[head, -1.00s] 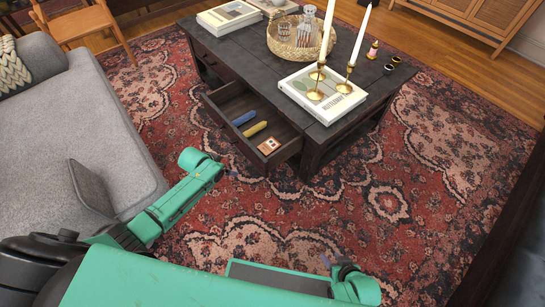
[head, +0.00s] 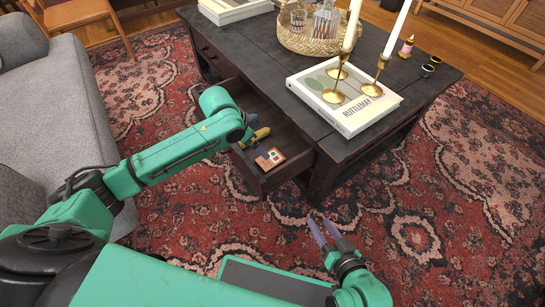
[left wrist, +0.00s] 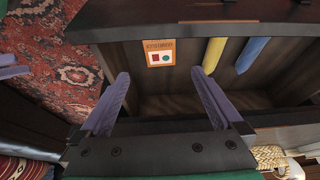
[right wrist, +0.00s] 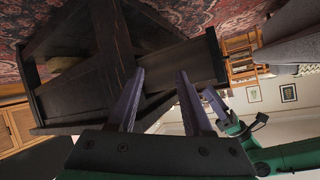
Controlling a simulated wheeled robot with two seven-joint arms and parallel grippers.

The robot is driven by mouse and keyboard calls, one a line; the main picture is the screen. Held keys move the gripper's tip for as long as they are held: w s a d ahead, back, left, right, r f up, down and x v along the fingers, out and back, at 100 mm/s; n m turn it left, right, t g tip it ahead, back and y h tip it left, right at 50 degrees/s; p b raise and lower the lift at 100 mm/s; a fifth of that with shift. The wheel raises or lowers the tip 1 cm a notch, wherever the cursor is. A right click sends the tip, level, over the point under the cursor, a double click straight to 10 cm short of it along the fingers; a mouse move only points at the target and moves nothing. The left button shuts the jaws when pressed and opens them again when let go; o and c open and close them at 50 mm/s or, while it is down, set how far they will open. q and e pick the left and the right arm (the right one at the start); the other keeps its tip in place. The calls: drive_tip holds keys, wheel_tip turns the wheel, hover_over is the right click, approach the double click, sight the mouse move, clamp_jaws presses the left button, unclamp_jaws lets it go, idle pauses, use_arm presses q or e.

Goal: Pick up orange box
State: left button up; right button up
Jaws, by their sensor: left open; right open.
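The orange box (head: 270,158) is small and flat, with a pale top carrying a dark and a red mark. It lies in the open drawer (head: 262,181) near its front end. In the left wrist view the box (left wrist: 160,53) lies ahead of the fingers, left of the middle. My left gripper (left wrist: 160,95) is open and empty over the drawer, apart from the box; in the head view the arm's end partly hides it. My right gripper (head: 330,236) is open and empty above the rug, in front of the table. The right wrist view shows its open fingers (right wrist: 158,88).
A yellow item (head: 258,135) and a blue item (left wrist: 250,54) lie beside the box in the drawer. The dark table (head: 350,140) carries a book (head: 344,95), candlesticks and a basket (head: 305,38). A grey sofa (head: 62,110) stands at left. The rug is clear at right.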

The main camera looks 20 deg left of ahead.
use_arm(q)
drive_tip(key=b, duration=0.4)
hover_over(269, 159)
drive_tip(key=s+a, duration=0.1)
drive_tip(key=s, duration=0.1)
wheel_tip(269, 159, down, 7)
drive_tip(key=shift+a+f, duration=0.15)
drive_tip(key=shift+f, duration=0.05)
drive_tip(key=b+x, duration=0.3)
drive_tip(key=shift+s+f, duration=0.15)
drive_tip(key=shift+f, duration=0.2)
use_arm(e)
wheel_tip(269, 159, down, 9)
drive_tip(key=t, duration=0.2)
use_arm(q)
drive_tip(key=shift+w+d+f, duration=0.2)
drive_tip(key=shift+w+f, duration=0.15)
drive_tip(key=shift+f, duration=0.15)
drive_tip(key=c, duration=1.2)
drive_tip(key=shift+c, duration=0.2)
use_arm(e)
drive_tip(key=w+r+t, duration=0.3)
drive_tip(key=w+r, duration=0.4)
drive_tip(key=r, duration=0.3)
drive_tip(key=shift+w+r+m+y, duration=0.15)
drive_tip(key=shift+w+m+y, duration=0.15)
use_arm(q)
drive_tip(key=shift+r, duration=0.2)
